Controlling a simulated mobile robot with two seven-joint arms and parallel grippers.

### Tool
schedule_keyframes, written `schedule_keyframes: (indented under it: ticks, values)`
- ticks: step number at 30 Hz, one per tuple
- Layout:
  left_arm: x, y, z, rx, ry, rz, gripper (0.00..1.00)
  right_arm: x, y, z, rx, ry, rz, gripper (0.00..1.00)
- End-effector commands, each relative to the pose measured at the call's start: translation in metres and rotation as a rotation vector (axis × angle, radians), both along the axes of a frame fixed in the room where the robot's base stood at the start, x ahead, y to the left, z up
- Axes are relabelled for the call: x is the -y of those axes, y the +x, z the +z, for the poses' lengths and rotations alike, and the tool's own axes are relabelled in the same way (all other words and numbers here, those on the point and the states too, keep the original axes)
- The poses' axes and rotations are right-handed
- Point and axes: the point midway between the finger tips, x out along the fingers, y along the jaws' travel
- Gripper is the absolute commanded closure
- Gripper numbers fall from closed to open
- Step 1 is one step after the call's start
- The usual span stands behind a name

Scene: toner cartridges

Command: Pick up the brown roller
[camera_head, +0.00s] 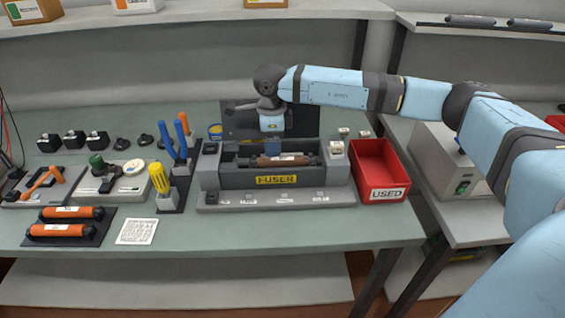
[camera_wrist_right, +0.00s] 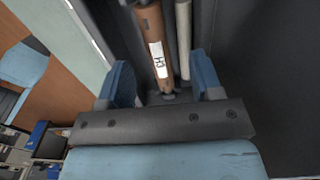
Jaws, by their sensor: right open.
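The brown roller (camera_head: 284,160) lies lengthwise in the grey fuser unit (camera_head: 230,181), behind the yellow FUSER label. It has a white label, which reads H3 in the right wrist view (camera_wrist_right: 148,28). I see no grip on the roller. A pale roller (camera_wrist_right: 184,40) runs alongside the brown one. My left gripper is not in view.
A red USED bin (camera_head: 399,160) stands right of the fuser. Blue and yellow-handled tools (camera_head: 160,178) stand close on its left. Two orange rollers (camera_head: 72,212) lie on a dark mat at the front left. A dark panel (camera_head: 240,120) rises behind the fuser.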

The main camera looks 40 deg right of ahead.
Motion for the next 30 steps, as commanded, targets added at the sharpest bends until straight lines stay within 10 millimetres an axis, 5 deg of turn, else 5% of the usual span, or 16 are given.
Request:
schedule_keyframes:
  ticks: [15, 22, 30]
  values:
    - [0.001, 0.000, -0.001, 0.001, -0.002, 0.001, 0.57, -0.003, -0.005, -0.054, 0.000, 0.001, 0.000, 0.40]
    - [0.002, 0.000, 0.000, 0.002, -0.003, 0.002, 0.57, -0.003, -0.004, -0.055, 0.001, 0.002, 0.001, 0.40]
    - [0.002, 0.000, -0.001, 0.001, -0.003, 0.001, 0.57, -0.003, -0.004, -0.055, 0.001, 0.002, 0.000, 0.95]
